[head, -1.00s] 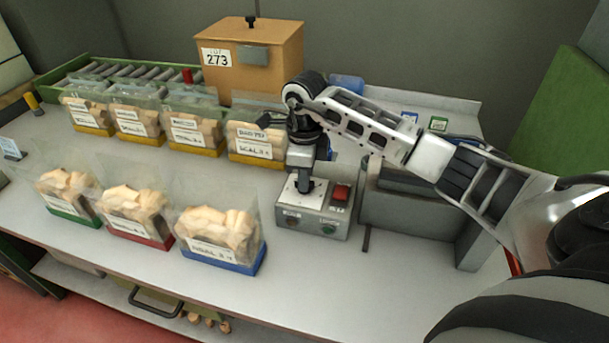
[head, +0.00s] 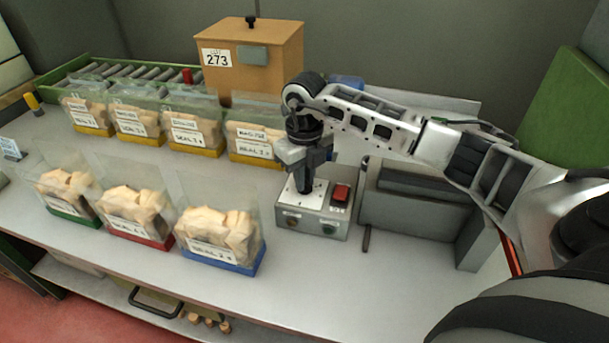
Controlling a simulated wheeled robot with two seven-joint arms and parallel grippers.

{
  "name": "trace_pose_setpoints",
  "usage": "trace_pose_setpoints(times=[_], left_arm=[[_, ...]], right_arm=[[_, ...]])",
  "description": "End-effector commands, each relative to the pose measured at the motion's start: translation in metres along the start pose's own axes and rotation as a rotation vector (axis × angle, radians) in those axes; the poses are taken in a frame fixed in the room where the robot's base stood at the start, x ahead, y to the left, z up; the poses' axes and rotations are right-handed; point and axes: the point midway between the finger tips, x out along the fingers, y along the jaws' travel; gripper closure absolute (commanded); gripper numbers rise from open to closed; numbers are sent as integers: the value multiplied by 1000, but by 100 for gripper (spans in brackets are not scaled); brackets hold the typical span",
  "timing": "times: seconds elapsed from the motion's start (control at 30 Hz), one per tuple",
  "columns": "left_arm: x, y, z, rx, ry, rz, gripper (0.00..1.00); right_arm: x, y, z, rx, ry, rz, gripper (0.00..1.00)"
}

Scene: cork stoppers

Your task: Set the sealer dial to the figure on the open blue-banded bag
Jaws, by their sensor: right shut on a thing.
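The open blue-banded bag (head: 220,238) stands upright at the front of the bench, full of corks. Its white label (head: 208,250) carries a seal line, but the figure is too small to read. The sealer's control box (head: 312,220) stands to its right, with a red switch (head: 341,194) on top. My right gripper (head: 305,186) points down at the top of the box and is shut on the dial, which its fingers largely hide. The dial's setting cannot be read. My left gripper is not in view.
Open bags with a green band (head: 68,208) and a red band (head: 150,240) stand left of the blue one. Several yellow-banded bags (head: 190,150) line up behind. A brown box (head: 262,60) marked 273 stands at the back. The grey sealer body (head: 415,210) is right of the control box.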

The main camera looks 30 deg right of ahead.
Motion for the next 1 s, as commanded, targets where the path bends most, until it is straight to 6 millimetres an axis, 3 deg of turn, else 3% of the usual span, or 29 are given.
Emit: trace_pose_setpoints(times=[0.67,0.7,0.77,1.0], left_arm=[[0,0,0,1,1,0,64],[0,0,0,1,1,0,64],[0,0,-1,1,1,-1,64],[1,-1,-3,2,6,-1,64]], right_arm=[[-1,-1,0,65,-2,-1,100],[-1,-1,0,64,-2,-1,79],[-1,-1,0,64,-2,-1,65],[-1,0,0,63,-1,-1,65]])
